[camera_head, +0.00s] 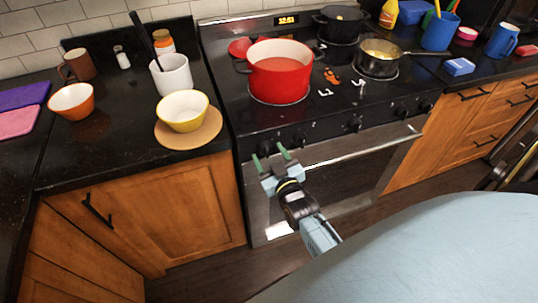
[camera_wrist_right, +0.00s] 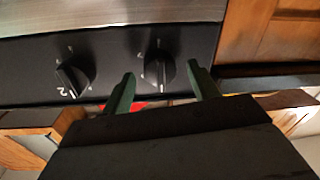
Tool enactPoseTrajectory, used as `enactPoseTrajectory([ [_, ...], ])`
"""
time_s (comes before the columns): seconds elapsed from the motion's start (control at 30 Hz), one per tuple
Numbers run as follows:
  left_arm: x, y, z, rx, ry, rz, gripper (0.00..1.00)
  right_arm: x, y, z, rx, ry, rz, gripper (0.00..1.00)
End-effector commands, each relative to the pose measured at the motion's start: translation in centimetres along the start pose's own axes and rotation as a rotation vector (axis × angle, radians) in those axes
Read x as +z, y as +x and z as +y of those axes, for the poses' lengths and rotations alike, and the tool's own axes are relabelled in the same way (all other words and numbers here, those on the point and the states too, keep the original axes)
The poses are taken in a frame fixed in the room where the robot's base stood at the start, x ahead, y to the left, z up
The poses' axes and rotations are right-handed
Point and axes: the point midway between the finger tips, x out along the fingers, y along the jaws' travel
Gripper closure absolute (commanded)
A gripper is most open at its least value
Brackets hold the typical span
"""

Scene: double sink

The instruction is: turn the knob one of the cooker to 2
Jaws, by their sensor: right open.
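The black cooker (camera_head: 330,135) stands in the middle of the head view, with a row of black knobs along its front panel. My right gripper (camera_head: 268,153) is open, with its green fingers at the leftmost knob (camera_head: 263,148). In the right wrist view, the fingers (camera_wrist_right: 161,68) stand on either side of a black knob (camera_wrist_right: 158,68). No clear contact shows. A second knob (camera_wrist_right: 75,78) is beside it, with a white 2 near it. I cannot read the near knob's setting. My left gripper is not in view.
A red pot (camera_head: 280,75) stands on the front left of the hob, and a pan (camera_head: 379,62) stands behind to the right. The oven door handle (camera_head: 350,145) runs below the knobs.

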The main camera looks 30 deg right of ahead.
Motion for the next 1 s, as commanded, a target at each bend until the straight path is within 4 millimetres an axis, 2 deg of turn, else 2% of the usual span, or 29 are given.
enactPoseTrajectory([
  [0.13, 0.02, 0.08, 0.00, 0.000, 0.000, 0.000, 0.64, 0.02, 0.70, 0.03, 0.000, 0.000, 0.000, 0.40],
  [0.37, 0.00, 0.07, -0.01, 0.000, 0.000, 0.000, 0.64, 0.00, 0.75, 0.04, 0.000, -0.001, 0.000, 0.40],
  [0.73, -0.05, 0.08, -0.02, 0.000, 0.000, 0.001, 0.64, 0.01, 0.72, 0.03, 0.000, -0.001, -0.001, 0.84],
  [1.0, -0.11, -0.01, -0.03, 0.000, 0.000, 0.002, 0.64, 0.01, 0.71, 0.03, 0.000, 0.032, 0.001, 0.84],
])
